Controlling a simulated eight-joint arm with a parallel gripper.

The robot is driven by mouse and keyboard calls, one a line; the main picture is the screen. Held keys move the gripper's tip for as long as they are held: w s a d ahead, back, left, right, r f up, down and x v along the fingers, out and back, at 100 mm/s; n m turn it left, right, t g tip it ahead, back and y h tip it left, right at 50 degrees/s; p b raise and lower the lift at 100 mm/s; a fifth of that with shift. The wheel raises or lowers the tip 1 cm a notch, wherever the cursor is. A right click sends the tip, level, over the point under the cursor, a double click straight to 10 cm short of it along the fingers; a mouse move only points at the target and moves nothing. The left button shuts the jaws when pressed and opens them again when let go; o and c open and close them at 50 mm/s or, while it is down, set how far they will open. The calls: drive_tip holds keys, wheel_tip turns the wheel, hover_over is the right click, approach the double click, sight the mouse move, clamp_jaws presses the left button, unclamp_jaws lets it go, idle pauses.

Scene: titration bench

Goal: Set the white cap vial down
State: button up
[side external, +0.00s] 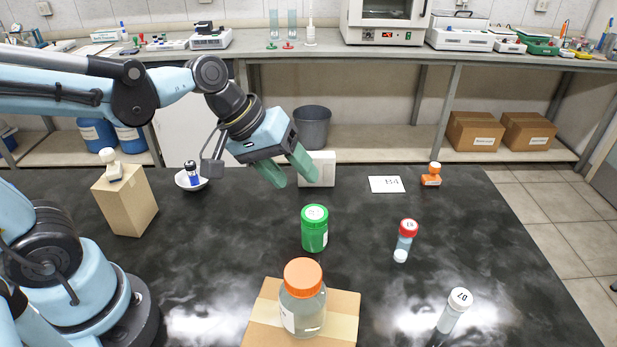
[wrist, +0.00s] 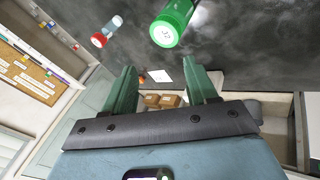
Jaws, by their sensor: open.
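The white cap vial (side external: 453,315) stands on the black bench top at the front right in the side external view. Its cap carries a small printed label, and its lower part is hard to make out against the glare. I do not see it in the wrist view. My gripper (side external: 293,180) is open, with nothing between its green fingers. It is above the back middle of the bench, far behind and left of the vial. The fingers also show spread and empty in the wrist view (wrist: 160,80).
A green jar (side external: 314,232) and a red-capped vial (side external: 405,243) stand mid-bench. An orange-lidded jar (side external: 302,305) sits on a cardboard box at the front. A white card (side external: 386,184) and a small orange bottle (side external: 432,176) are at the back right. Bare bench surrounds the white cap vial.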

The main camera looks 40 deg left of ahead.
drive_tip(key=s+a+m+t+y, duration=0.2)
drive_tip(key=s+a+m+y, duration=0.1)
drive_tip(key=a, duration=0.4)
drive_tip(key=shift+s+a+f+m+y, duration=0.35)
drive_tip(key=shift+s+m, duration=0.35)
drive_tip(key=shift+m, duration=0.3)
